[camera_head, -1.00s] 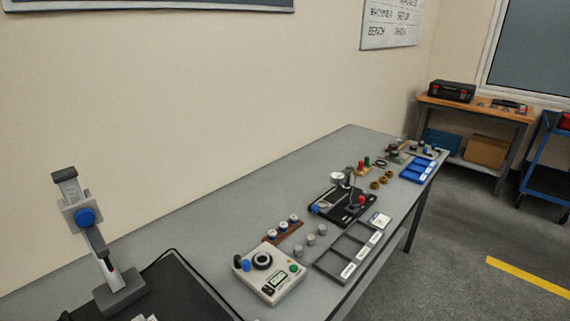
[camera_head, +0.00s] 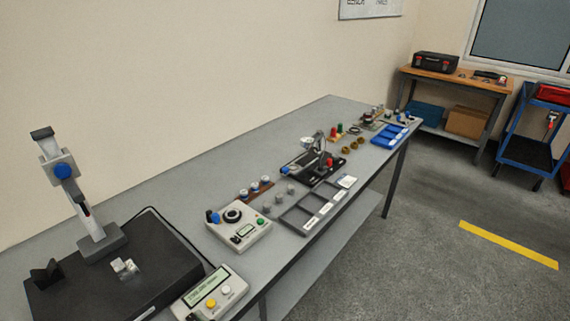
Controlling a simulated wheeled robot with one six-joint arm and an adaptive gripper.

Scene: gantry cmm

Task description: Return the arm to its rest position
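My arm and my gripper do not show in the head view, so I cannot see how the arm is posed or whether the gripper is open or shut. The long grey bench (camera_head: 172,208) runs from the lower left to the back along the wall. On it stand a gauge stand with a blue knob (camera_head: 62,171) on a black plate (camera_head: 120,284), and a white control box with a dial (camera_head: 238,222). Behind these are a dark sorting tray (camera_head: 295,218), a black fixture (camera_head: 312,168) and a blue tray (camera_head: 389,136).
A white box with a display (camera_head: 210,293) sits at the bench's near edge. A wooden side table (camera_head: 455,81) with a black toolbox (camera_head: 436,62) and a blue cart (camera_head: 525,150) stand at the back right. The floor (camera_head: 400,260) right of the bench is clear, with a yellow stripe (camera_head: 508,245).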

